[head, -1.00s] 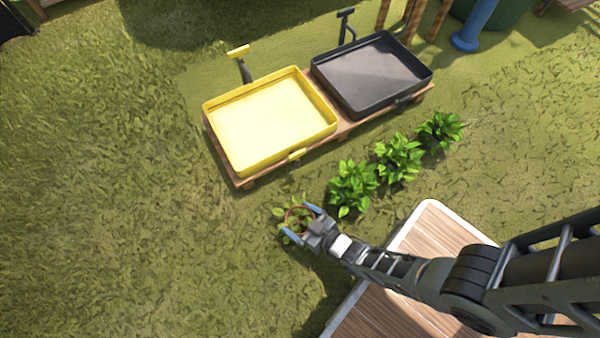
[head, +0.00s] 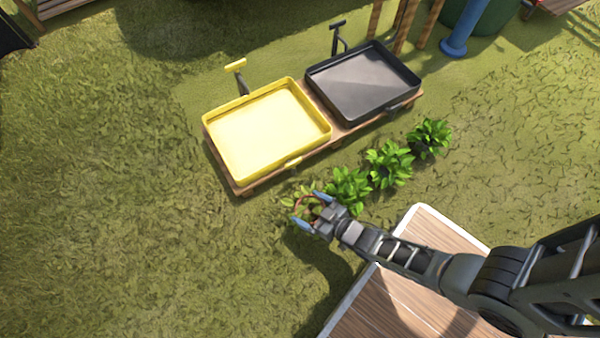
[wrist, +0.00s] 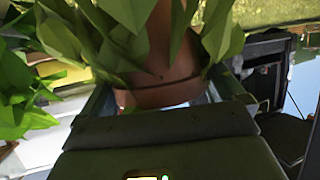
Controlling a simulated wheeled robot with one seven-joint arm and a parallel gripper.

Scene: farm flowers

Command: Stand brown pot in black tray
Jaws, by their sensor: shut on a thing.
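The brown pot (wrist: 170,90) fills the middle of the wrist view, with green leaves hanging over its rim. It also shows in the head view (head: 299,203) as a reddish-brown rim among leaves. My gripper (head: 308,210) is shut on the brown pot, its blue-tipped fingers on either side. In the wrist view the fingers flank the pot; the leaves hide part of it. The black tray (head: 395,106) is at the upper middle right of the head view, empty, on a low wooden stand. The pot is well to the lower left of it.
A yellow tray (head: 214,150) stands left of the black tray on the same wooden stand (head: 338,143). Several leafy plants (head: 389,163) form a row right of my gripper, close to it. Open grass (head: 110,200) lies to the left.

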